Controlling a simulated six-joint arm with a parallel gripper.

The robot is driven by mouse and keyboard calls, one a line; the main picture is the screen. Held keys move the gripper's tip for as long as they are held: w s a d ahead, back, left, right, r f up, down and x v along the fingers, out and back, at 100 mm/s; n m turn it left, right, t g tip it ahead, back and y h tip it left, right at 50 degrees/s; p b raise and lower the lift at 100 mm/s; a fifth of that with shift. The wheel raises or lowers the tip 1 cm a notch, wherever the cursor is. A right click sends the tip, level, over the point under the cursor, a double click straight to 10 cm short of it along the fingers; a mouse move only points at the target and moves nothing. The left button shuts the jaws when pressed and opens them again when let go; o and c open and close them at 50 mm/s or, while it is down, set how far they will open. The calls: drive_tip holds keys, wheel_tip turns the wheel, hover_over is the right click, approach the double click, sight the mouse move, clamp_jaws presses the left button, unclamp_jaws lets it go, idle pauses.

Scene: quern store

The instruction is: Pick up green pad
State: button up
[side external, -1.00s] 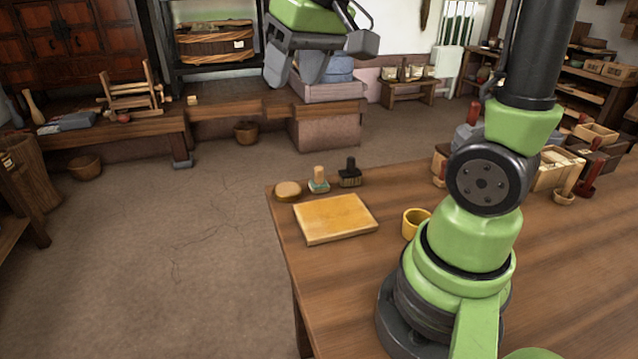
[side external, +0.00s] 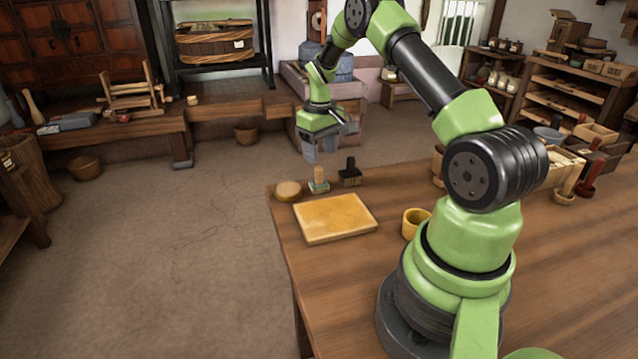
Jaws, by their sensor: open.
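The small piece with a pale wooden handle and a greenish pad base (side external: 319,187) stands upright at the far left of the wooden table. It looks like the green pad. My gripper (side external: 319,150) hangs with its grey fingers pointing down, just above the handle in the picture. It is open and holds nothing. I cannot tell the exact gap between the fingers and the handle, or whether they line up in depth.
A round tan piece (side external: 288,191) is left of the pad, and a dark brush (side external: 350,173) is close on its right. A yellow board (side external: 335,219) lies in front. A yellow cup (side external: 414,222) stands near my base. The table (side external: 560,270) is clear at front right.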

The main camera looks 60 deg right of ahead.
sight(319, 167)
wheel_tip(319, 167, down, 6)
drive_tip(key=shift+w+f, duration=0.1)
drive_tip(key=shift+w, duration=0.05)
idle(0.3)
clamp_jaws()
